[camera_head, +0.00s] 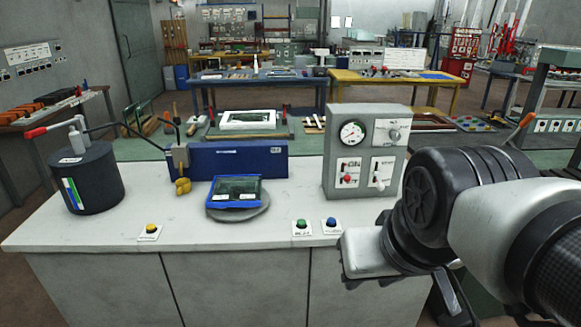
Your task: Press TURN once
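Three push buttons sit along the front of the white worktop (110,262). A yellow button (150,228) is at the left. A green button (301,223) and a blue button (331,222) are close together right of the middle. Each has a small white label plate, but the lettering is too small to read, so I cannot tell which is TURN. My gripper (366,254) is at the end of the arm coming from the right, just right of and in front of the blue button in the picture. Its fingers cannot be made out, nor whether it touches anything.
A round turntable (238,213) carries a blue-framed panel (237,190). Behind it stands a blue block (240,160). A black cylinder (94,179) with a lever is at the left. A grey control box (364,154) with gauge and switches stands behind my gripper. The worktop's front left is clear.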

